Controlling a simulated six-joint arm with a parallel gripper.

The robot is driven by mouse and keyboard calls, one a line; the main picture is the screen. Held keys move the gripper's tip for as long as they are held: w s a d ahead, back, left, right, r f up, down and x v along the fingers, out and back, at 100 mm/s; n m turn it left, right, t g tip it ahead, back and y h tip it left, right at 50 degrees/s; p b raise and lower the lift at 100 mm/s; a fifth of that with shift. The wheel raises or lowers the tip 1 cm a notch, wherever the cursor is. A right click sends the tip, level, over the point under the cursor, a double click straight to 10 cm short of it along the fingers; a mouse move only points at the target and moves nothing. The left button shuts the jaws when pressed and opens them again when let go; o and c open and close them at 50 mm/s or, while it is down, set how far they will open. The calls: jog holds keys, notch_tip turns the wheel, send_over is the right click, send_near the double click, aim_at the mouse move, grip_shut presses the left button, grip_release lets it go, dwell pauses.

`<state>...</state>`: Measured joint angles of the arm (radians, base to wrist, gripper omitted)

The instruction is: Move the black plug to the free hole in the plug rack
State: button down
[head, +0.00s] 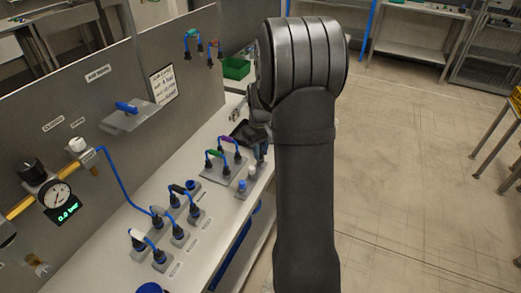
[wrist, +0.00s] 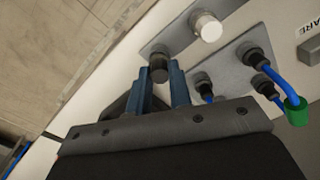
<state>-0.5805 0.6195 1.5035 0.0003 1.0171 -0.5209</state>
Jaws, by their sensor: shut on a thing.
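My gripper (wrist: 162,80) has its two blue fingers shut on a short black plug (wrist: 159,68). In the wrist view the plug sits between the fingertips, over or in a grey plate (wrist: 178,42); I cannot tell whether it is seated or lifted. A white plug (wrist: 207,26) stands on the same plate beside it. In the head view my gripper (head: 262,150) is at the bench's right edge, mostly hidden behind my arm. The white plug (head: 252,171) and a blue plug (head: 242,186) stand in a row in front of it. I see no free hole clearly.
Blue hose loops with green (head: 215,153) and purple (head: 224,139) handles stand close left of my gripper. Loops with black (head: 177,189) and white (head: 138,235) handles are nearer the camera. A panel with a pressure gauge (head: 57,196) backs the bench.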

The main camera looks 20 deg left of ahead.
jog(key=shift+f, duration=0.35)
dwell(0.3)
jog(key=c, duration=0.7)
grip_release()
jog(key=shift+o, duration=0.2)
jog(key=shift+r, duration=0.1)
jog(key=shift+r, duration=2.95)
jog(key=shift+f, duration=0.15)
jog(key=shift+f, duration=2.9)
